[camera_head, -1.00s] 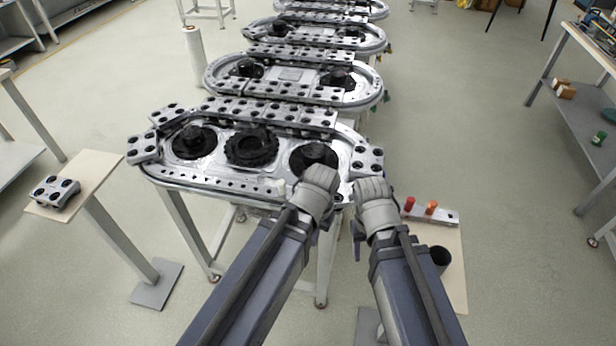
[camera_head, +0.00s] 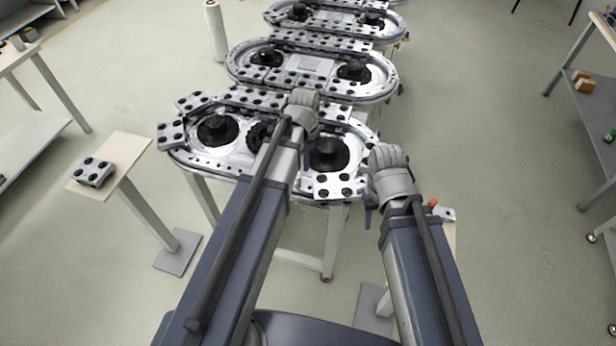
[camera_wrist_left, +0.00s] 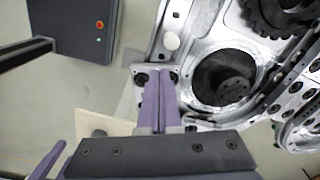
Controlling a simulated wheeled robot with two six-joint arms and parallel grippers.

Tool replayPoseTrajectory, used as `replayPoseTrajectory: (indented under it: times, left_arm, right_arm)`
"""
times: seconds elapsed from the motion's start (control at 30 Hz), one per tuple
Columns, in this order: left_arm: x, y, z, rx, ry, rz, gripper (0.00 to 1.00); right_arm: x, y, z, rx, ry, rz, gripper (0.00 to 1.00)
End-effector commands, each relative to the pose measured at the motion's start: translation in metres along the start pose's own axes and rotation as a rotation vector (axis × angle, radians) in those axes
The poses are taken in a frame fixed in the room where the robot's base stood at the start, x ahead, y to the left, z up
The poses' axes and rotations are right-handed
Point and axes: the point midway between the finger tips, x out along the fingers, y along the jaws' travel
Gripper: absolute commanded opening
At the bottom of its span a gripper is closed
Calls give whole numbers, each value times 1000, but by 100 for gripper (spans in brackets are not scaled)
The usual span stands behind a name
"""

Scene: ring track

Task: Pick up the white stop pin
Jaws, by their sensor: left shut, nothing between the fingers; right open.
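A round white top, which looks like the white stop pin (camera_wrist_left: 171,41), stands on the silver track rim in the left wrist view. In the head view my left arm covers that spot. My left gripper (camera_wrist_left: 160,77) is shut and empty, its purple fingers together, apart from the pin and over a silver carriage with black holes (camera_head: 335,186) at the track's front right. In the head view the left gripper (camera_head: 304,150) is over the near track (camera_head: 225,166). My right gripper (camera_head: 369,212) is open, off the track's right end.
A tray (camera_head: 448,213) with an orange pin (camera_head: 433,203) is partly hidden behind my right arm. A loose carriage (camera_head: 92,172) lies on a stand (camera_head: 129,149) at the left. More tracks run behind. Floor is clear between stand and track.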

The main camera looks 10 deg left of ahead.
Motion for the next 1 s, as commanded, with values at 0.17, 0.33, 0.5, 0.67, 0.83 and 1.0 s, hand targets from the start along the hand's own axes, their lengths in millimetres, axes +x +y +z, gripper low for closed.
replayPoseTrajectory:
  times: [0.17, 0.33, 0.5, 0.67, 0.83, 1.0]
  left_arm:
    - [0, -15, -8, 229, -3, 11, 0]
    - [0, -18, -9, 309, -4, 15, 0]
    - [1, -17, -9, 314, -4, 15, 0]
    - [8, -17, -9, 313, -4, 15, 0]
    - [24, -17, -9, 312, -4, 15, 0]
    - [46, -16, -9, 311, -4, 15, 0]
  right_arm:
    - [0, 0, 0, 0, 0, 0, 50]
    - [0, 0, 0, 0, 0, 0, 50]
    - [1, 0, 0, 0, 0, 0, 50]
    - [8, -1, 0, 0, 0, 0, 50]
    - [23, -2, -1, 0, 0, 0, 50]
    - [45, -4, -3, 0, 0, 0, 50]
